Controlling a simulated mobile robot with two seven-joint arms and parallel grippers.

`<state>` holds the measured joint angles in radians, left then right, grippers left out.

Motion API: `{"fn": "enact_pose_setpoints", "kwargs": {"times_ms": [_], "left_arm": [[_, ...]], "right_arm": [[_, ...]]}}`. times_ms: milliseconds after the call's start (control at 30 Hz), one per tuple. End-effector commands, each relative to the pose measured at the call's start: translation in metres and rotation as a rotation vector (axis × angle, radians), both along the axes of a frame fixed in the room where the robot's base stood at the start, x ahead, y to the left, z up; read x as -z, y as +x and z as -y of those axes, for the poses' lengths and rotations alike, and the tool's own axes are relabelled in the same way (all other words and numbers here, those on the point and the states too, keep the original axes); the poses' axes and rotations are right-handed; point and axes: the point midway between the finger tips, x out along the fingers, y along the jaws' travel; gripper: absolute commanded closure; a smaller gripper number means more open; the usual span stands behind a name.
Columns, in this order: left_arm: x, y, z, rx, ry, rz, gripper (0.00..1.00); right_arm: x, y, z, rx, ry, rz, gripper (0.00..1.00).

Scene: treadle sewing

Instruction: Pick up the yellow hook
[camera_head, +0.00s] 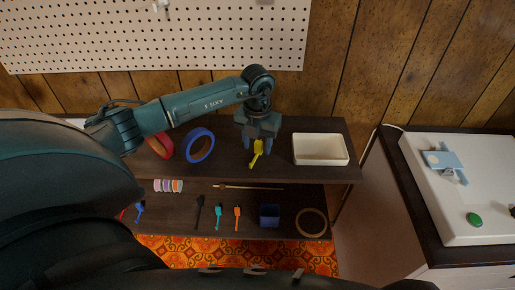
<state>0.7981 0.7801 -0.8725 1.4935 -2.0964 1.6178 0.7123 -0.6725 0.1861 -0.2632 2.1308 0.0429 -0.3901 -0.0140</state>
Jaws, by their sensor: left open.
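The yellow hook (257,152) is at the top shelf of the dark shelving unit, left of the cream tray. My left arm comes in from the left, and my left gripper (258,143) points down right over the hook. Its two blue fingers stand apart on either side of the hook's upper part. The jaws are open, and I cannot tell whether a finger touches the hook. The gripper body hides what lies behind it. My right gripper is not in view.
A cream tray (320,160) sits to the right on the top shelf (282,172). A blue ring (209,148) and a red ring (166,146) stand to the left. The lower shelf holds spools, small coloured tools, a dark blue box (269,215) and a wooden hoop (311,236).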

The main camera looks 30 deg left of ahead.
Motion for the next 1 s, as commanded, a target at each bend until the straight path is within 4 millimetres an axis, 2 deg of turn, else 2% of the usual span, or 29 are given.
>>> {"fn": "enact_pose_setpoints", "kwargs": {"times_ms": [133, 367, 900, 1000], "left_arm": [[0.0142, -0.0002, 0.0004, 0.0, -0.001, -0.001, 0.55], [0.0158, 0.0001, 0.0002, 0.0, -0.001, 0.001, 0.55], [0.0153, 0.0002, 0.0001, 0.0, -0.001, 0.001, 0.98], [0.0152, 0.0002, 0.0001, 0.0, -0.001, 0.001, 1.0]], "right_arm": [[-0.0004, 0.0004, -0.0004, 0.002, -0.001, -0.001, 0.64], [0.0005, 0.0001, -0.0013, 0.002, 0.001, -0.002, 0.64], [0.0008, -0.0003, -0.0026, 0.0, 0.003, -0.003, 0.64], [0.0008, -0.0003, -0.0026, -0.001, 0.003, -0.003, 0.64]]}}
